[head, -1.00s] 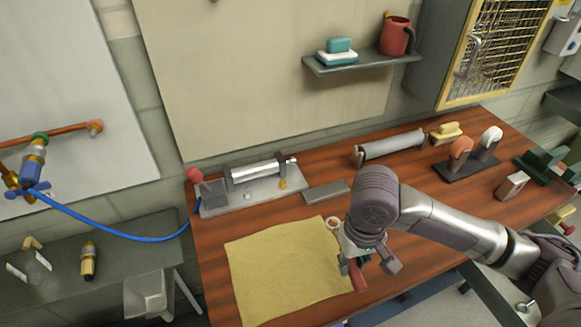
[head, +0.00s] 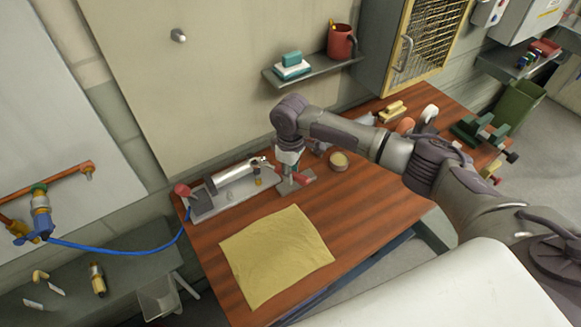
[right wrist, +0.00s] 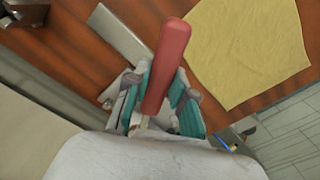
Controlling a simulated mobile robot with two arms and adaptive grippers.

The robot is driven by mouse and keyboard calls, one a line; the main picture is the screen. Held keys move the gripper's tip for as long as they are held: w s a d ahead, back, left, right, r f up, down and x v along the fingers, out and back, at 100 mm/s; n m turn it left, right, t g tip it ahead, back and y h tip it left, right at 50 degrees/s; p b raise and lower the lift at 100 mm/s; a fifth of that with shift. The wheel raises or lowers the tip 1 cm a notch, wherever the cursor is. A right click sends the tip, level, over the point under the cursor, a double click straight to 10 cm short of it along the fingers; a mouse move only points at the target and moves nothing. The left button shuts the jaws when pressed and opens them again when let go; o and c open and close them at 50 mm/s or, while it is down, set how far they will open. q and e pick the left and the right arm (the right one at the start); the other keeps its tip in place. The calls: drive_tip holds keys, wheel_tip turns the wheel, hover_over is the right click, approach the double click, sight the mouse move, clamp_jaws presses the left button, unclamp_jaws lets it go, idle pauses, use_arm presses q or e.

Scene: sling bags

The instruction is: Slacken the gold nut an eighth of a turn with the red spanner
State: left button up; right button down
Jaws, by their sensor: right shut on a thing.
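The red spanner shows in the right wrist view (right wrist: 167,65) as a thick red handle, and in the head view (head: 303,178) as a short red piece beside my right gripper. My right gripper (head: 288,178) is shut on it; its teal pads (right wrist: 152,100) flank the handle in the wrist view. The spanner's jaw end is hidden. A small gold piece, apparently the gold nut (head: 258,182), stands at the right end of the grey fixture plate (head: 203,208), just left of the gripper and seemingly apart from it. My left gripper is not in view.
A flat grey plate (head: 286,189) lies under my right gripper. The fixture carries a silver cylinder (head: 235,175) and a red knob (head: 182,189).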

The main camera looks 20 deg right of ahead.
idle(0.3)
drive_tip(key=shift+r+p, duration=0.1)
drive_tip(key=shift+p, duration=0.5)
drive_tip(key=shift+s+f+b, duration=0.1)
drive_tip(key=shift+f+b, duration=0.55)
drive_tip(key=shift+f, duration=0.25)
drive_tip(key=shift+f+b, duration=1)
drive_tip(key=shift+f, duration=1)
drive_tip(key=shift+p, duration=0.95)
drive_tip(key=shift+f+b, duration=0.9)
drive_tip(key=shift+f, duration=0.8)
drive_tip(key=shift+d, duration=0.1)
